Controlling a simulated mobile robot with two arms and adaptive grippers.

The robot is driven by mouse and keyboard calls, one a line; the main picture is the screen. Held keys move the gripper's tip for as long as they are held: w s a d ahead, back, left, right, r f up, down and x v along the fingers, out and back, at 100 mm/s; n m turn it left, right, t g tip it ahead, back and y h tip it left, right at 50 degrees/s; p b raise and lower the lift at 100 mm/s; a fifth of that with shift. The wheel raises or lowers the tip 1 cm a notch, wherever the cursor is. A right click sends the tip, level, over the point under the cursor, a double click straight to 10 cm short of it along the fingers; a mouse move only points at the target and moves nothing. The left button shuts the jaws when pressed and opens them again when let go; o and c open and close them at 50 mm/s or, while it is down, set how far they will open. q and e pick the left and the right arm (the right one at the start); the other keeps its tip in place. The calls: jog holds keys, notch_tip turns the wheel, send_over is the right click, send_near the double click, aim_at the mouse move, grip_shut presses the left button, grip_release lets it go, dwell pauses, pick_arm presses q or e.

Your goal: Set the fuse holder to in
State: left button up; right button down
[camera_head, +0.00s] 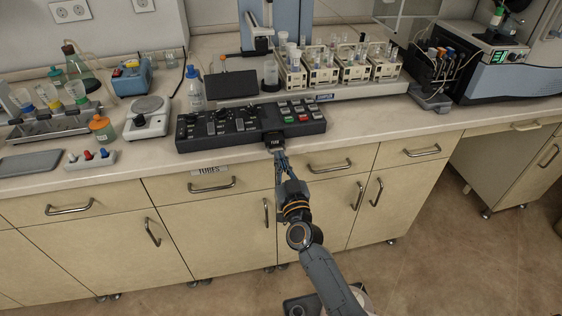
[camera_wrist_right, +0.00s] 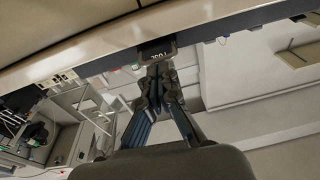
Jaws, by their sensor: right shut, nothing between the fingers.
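The fuse holder (camera_head: 275,139) is a small dark block with pale lettering on the front edge of the black control panel (camera_head: 222,129). In the right wrist view the fuse holder (camera_wrist_right: 157,50) shows its lettering upside down, straight ahead of the fingers. My right gripper (camera_head: 280,154) is shut and empty, its fingertips just in front of and below the fuse holder. In the right wrist view my right gripper (camera_wrist_right: 159,70) has its tips together close to the holder; I cannot tell if they touch. My left gripper is not in view.
The panel stands at the front edge of the bench (camera_head: 370,122), above drawers with metal handles (camera_head: 330,166). A rack of tubes (camera_head: 340,70) stands behind it. A balance (camera_head: 147,117) and a wash bottle (camera_head: 194,90) are to the left. The floor in front is open.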

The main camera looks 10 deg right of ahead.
aim_at(276, 142)
jog(key=shift+w+b, duration=0.45)
jog(key=shift+w, duration=1.5)
jog(key=shift+r, duration=0.15)
